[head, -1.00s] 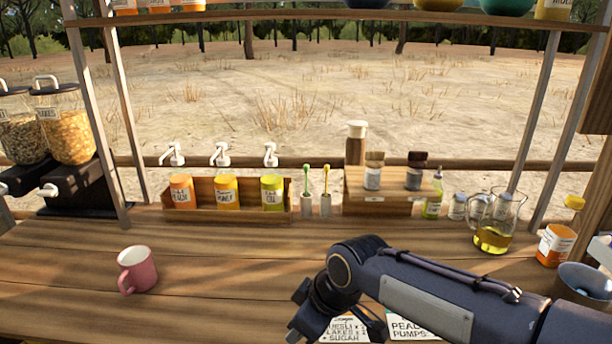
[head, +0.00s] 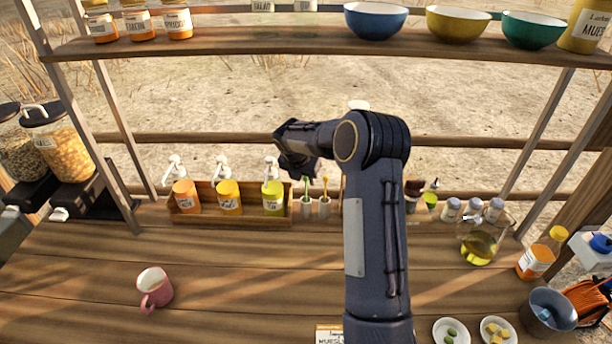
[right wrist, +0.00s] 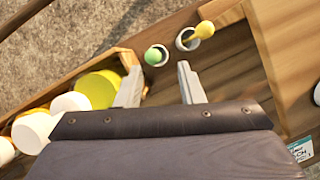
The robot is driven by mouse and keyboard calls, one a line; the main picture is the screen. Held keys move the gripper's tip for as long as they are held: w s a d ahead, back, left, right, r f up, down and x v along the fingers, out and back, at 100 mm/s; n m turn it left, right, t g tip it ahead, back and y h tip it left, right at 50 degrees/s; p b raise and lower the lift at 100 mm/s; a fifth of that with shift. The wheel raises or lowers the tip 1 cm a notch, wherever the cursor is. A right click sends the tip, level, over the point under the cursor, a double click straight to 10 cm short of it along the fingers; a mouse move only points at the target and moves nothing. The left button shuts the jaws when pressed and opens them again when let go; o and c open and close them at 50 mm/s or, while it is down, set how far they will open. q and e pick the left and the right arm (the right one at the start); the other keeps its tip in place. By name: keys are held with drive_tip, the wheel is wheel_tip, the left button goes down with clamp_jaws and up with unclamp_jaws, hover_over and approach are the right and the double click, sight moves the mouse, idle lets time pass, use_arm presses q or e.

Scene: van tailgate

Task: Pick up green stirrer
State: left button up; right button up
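The green stirrer (head: 307,187) stands upright in a small white holder (head: 306,208) at the back of the counter. The yellow stirrer (head: 325,186) stands in a like holder just to its right. In the right wrist view I look down on the green stirrer's round end (right wrist: 154,57), with the yellow stirrer's end (right wrist: 203,30) beside it. My right gripper (right wrist: 160,86) is open and empty, its fingertips a little short of the green end in that picture. In the head view my right gripper (head: 297,170) hangs above the holders. My left gripper is not in view.
A wooden box (head: 232,216) with several pump bottles stands left of the holders; its corner is close to a fingertip in the wrist view. A wooden stand (right wrist: 270,45) is to the right. A shelf (head: 300,42) with bowls runs above.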

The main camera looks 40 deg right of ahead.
sight(306, 196)
drive_tip(key=b+x, duration=0.3)
drive_tip(key=x, duration=0.4)
drive_tip(key=shift+w+a+f, duration=0.2)
drive_tip(key=shift+w, duration=0.1)
clamp_jaws()
